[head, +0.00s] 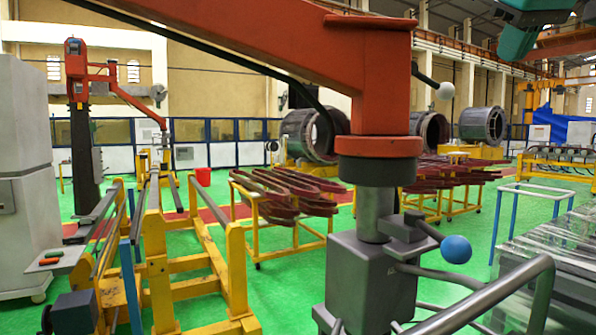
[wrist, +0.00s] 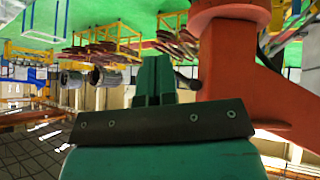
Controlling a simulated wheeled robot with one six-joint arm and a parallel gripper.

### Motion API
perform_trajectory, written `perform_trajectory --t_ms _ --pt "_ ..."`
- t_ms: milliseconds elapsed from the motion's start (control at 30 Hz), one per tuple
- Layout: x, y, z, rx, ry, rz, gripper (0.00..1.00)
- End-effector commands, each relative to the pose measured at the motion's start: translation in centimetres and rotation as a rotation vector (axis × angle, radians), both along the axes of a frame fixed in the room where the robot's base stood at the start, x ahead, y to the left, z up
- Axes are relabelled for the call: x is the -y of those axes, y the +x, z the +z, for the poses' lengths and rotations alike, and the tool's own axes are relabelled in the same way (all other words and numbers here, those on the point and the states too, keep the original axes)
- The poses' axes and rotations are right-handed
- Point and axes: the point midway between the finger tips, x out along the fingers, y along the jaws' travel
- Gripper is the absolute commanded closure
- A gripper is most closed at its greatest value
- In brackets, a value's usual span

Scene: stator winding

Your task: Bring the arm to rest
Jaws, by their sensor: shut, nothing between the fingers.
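My gripper (wrist: 153,72) shows in the wrist view as two green fingers side by side, rising from a dark plate with screws. The fingers are shut together with nothing between them. In the head view only a teal part of my arm shows at the top right corner, raised high; the fingertips are not clear there. The wrist view is upside down, with the green floor at the top. The gripper points into open air, and an orange machine column (wrist: 222,75) stands to the right of the fingers.
In the head view an orange jib machine (head: 380,80) with a grey base and blue-knobbed lever (head: 456,249) fills the near middle. Yellow carts (head: 285,238) with dark red coils (head: 285,190) and large stator rings (head: 482,124) stand behind. A yellow frame (head: 155,265) is at left. Green floor lies between.

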Motion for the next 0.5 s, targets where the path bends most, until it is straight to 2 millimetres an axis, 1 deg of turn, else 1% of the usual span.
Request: perform_trajectory --t_ms 33,67,133,267,300,367,400,467,500 --pt "-0.9 0.2 -1.9 -0.034 -0.010 0.024 1.00" --pt "-1.5 0.3 -3.1 -0.053 -0.014 0.040 1.00" --pt "-3.1 0.3 -6.3 -0.099 -0.028 0.084 1.00" --pt "-6.6 -0.8 -13.0 -0.182 -0.028 0.179 1.00" --pt "-7.7 -1.6 -15.1 -0.208 -0.022 0.210 1.00" --pt "-9.3 -3.0 -18.4 -0.249 -0.007 0.254 1.00" --pt "-10.4 -4.3 -20.7 -0.277 0.005 0.286 1.00" --pt "-12.1 -6.4 -24.0 -0.320 0.031 0.330 1.00" --pt "-13.0 -8.0 -26.1 -0.349 0.049 0.357 1.00"
